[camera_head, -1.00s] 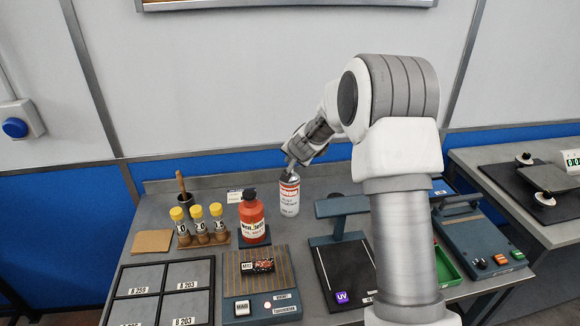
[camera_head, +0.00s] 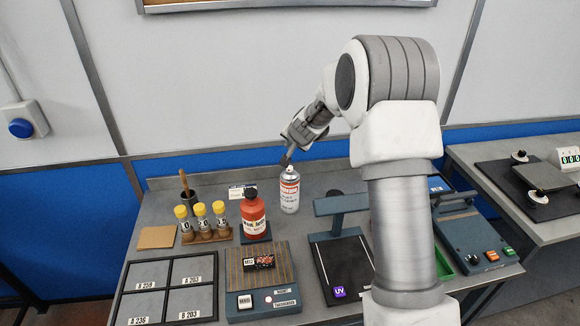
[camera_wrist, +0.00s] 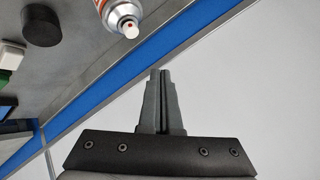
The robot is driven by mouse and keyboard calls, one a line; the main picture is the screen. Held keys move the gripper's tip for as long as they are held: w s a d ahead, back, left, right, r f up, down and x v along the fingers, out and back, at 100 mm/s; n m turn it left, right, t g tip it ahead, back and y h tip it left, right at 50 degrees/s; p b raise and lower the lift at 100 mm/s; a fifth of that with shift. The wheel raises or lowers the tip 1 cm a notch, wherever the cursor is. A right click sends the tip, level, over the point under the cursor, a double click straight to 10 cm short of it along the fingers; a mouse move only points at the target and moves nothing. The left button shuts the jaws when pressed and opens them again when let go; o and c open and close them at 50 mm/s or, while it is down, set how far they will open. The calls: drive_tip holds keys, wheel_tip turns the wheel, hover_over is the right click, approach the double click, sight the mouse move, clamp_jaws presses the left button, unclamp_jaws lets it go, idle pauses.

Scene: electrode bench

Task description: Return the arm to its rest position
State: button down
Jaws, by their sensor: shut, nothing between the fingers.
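My gripper (camera_head: 286,161) is shut and empty, above and slightly left of the top of a white and red spray can (camera_head: 290,194) in the head view. The can stands upright at the back of the bench (camera_head: 165,202). In the wrist view my gripper's fingers (camera_wrist: 160,74) are together with nothing between them. The spray can's nozzle end (camera_wrist: 124,20) shows at the top of that view, apart from the fingers. My arm rises at the right of the head view and bends over toward the can.
A red bottle (camera_head: 253,220) and yellow-capped vials (camera_head: 201,219) stand left of the can. A dark stand with a UV label (camera_head: 341,205) is right of it. A blue-grey device (camera_head: 470,235) is further right. A wall (camera_head: 240,80) rises behind the bench.

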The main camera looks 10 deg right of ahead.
drive_tip(key=s+a+r+n+g+y, duration=0.1)
drive_tip(key=s+a+r+n, duration=0.15)
drive_tip(key=s+r, duration=0.65)
drive_tip(key=s+a+r+n+g, duration=0.1)
drive_tip(key=s+r+n, duration=0.2)
drive_tip(key=s+r, duration=0.55)
drive_tip(key=s+d+f+n+h, duration=0.1)
drive_tip(key=s+d, duration=0.1)
drive_tip(key=s, duration=1.1)
drive_tip(key=s+d+f+n+g+h, duration=0.1)
drive_tip(key=s, duration=1.3)
drive_tip(key=shift+s+d+f+g, duration=0.3)
drive_tip(key=shift+d+f, duration=0.05)
